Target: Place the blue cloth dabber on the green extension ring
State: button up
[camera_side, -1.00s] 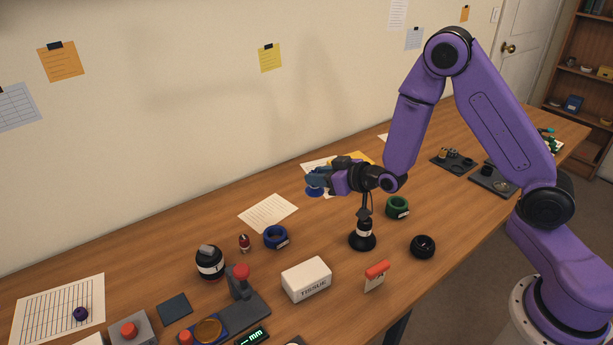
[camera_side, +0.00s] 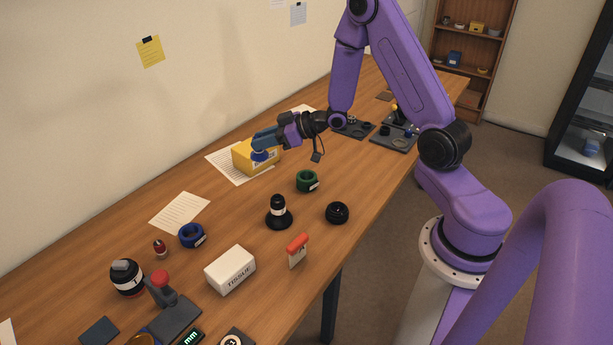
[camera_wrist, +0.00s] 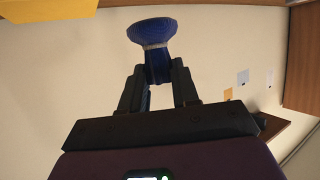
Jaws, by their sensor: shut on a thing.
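The blue cloth dabber (camera_side: 260,155) is held in my gripper (camera_side: 264,140) above the table, in front of a yellow box in the side view. In the wrist view the dabber (camera_wrist: 152,35) shows its wide dark blue head and a light band at its neck, with its stem between the two fingers of my gripper (camera_wrist: 157,78). The green extension ring (camera_side: 307,181) lies on the table to the right of and nearer the camera than my gripper.
The yellow box (camera_side: 242,158) stands on a paper sheet. A black blower-like bottle (camera_side: 278,214) and a round black part (camera_side: 337,212) are near the ring. A blue ring (camera_side: 192,236), a tissue box (camera_side: 230,270) and a red-topped item (camera_side: 297,250) lie nearer the camera.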

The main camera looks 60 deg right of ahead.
jog(key=s+d+f+n+g+y, duration=0.1)
jog(key=s+d+n+g+y, duration=0.1)
jog(key=s+d, duration=0.7)
send_over(312, 175)
jog(key=shift+s+f, duration=0.1)
jog(key=shift+f, duration=4)
jog(key=shift+f, duration=0.1)
jog(key=o, duration=1)
